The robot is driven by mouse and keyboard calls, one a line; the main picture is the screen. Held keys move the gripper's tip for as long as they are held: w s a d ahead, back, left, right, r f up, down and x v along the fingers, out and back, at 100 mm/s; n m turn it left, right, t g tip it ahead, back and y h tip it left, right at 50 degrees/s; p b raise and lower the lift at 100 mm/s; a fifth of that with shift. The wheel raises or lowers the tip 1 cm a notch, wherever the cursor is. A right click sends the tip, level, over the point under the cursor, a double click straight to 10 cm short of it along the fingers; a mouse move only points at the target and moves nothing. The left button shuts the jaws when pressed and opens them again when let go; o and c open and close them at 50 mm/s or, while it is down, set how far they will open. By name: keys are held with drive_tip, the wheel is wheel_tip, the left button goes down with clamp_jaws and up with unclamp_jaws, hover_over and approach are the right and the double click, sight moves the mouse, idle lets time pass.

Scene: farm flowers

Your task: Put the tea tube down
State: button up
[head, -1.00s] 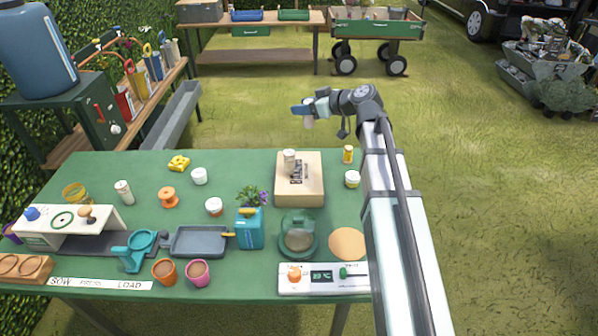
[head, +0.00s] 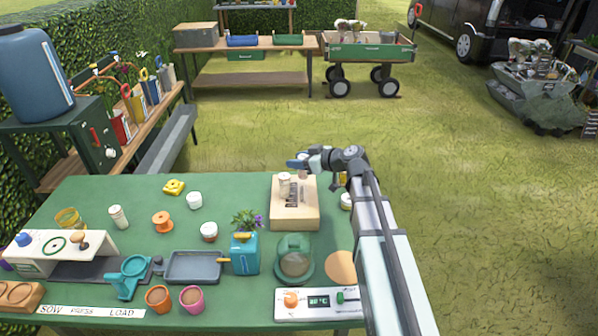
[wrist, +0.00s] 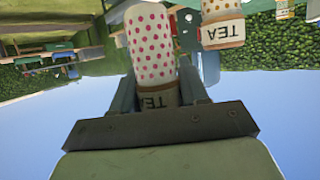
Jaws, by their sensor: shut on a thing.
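My gripper (head: 300,164) is shut on a white tea tube with pink dots and a tan TEA label (wrist: 151,45), between its two fingers in the wrist view. In the head view the gripper is above the far part of the tan wooden box (head: 294,218), and the held tube is small and hard to make out. A second TEA tube (wrist: 222,32) shows in the wrist view, beside the held one and apart from it. In the head view a white tube (head: 284,181) stands on the box, close left of the gripper. Whether the held tube touches the box cannot be told.
The box stands on the green table (head: 140,215). A small white pot (head: 346,200) is to its right, partly behind my arm. A white jar (head: 209,232), a blue flower planter (head: 245,255) and a green round device (head: 294,262) are nearby. Grass lies beyond the table.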

drive_tip(key=shift+f, duration=2)
drive_tip(key=shift+f, duration=0.1)
drive_tip(key=o, duration=0.8)
drive_tip(key=v, duration=1.2)
drive_tip(key=shift+s, duration=0.1)
